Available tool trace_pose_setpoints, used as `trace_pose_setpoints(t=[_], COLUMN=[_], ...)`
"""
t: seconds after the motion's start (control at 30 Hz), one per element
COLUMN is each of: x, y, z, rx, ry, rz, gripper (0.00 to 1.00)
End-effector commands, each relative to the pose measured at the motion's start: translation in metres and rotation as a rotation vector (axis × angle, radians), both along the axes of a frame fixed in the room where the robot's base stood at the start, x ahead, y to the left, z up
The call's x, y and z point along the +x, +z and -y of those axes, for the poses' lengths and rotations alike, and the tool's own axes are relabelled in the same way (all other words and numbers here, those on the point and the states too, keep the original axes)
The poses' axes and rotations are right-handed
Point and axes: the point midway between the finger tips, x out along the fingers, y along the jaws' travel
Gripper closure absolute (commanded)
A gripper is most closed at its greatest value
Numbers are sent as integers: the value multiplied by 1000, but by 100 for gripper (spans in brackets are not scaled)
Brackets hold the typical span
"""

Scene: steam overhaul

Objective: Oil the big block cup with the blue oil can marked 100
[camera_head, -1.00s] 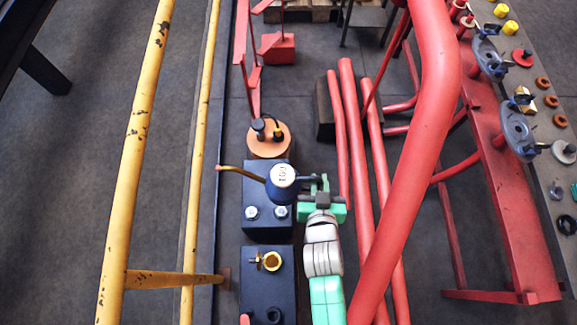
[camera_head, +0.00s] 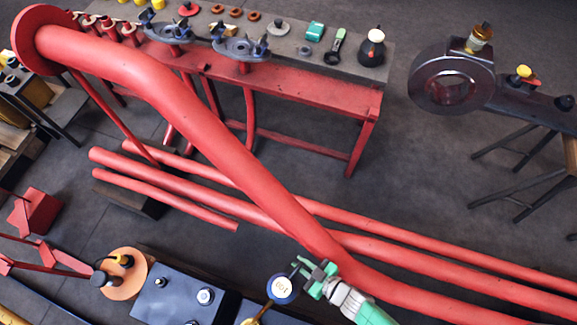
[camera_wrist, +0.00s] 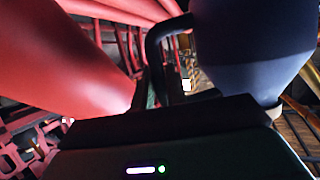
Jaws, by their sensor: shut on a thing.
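The blue oil can (camera_head: 283,289) is held by its handle in my gripper (camera_head: 308,274), over the dark blue blocks (camera_head: 178,298) at the bottom of the head view. Its white top label is too small to read surely. Its copper spout (camera_head: 262,313) points down-left, towards the lower edge. In the wrist view the can's blue body (camera_wrist: 250,45) fills the upper right, its dark handle at the jaws. The brass block cup seen earlier is not clearly visible now; a bit of brass shows near the spout.
A thick red pipe (camera_head: 215,140) slants close behind my gripper, with thinner red pipes (camera_head: 330,212) below. A red bench (camera_head: 290,85) holds clamps, rings and a black can (camera_head: 372,47). A dark rod (camera_head: 500,92) with brass and yellow-topped cups stands right. Grey floor lies between.

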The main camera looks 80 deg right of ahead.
Motion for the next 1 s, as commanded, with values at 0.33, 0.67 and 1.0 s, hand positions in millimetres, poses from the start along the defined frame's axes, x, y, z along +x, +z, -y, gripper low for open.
trace_pose_setpoints(t=[0.33,0.67,1.0], x=[-6,-5,-8], y=[3,28,17], z=[5,4,7], rx=[-91,-213,-212], ry=[-10,-2,0], rz=[-46,-113,-113], gripper=[100,100,100])
